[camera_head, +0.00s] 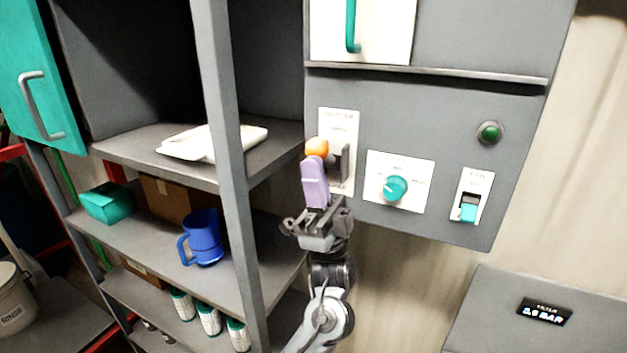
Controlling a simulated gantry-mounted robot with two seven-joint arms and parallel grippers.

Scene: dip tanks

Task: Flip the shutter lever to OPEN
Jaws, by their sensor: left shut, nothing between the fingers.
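The shutter lever has an orange ball knob (317,147) and stands out from a white plate (350,120) on the grey panel. The plate's lettering is too blurred to read, so I cannot tell which position the lever is in. My left gripper (314,164) is shut and empty, its purple fingers pointing up. Its fingertips are right below the orange knob in the picture and hide the lever's stem. I cannot tell whether they touch it. My right gripper is not in view.
Right of the lever plate are a teal knob (396,188), a teal rocker switch (468,212) and a green button (490,133). An open shelf at left holds a blue mug (204,239), a teal box (107,203) and a white folded cloth (190,143). A grey shelf post (232,130) stands left of my gripper.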

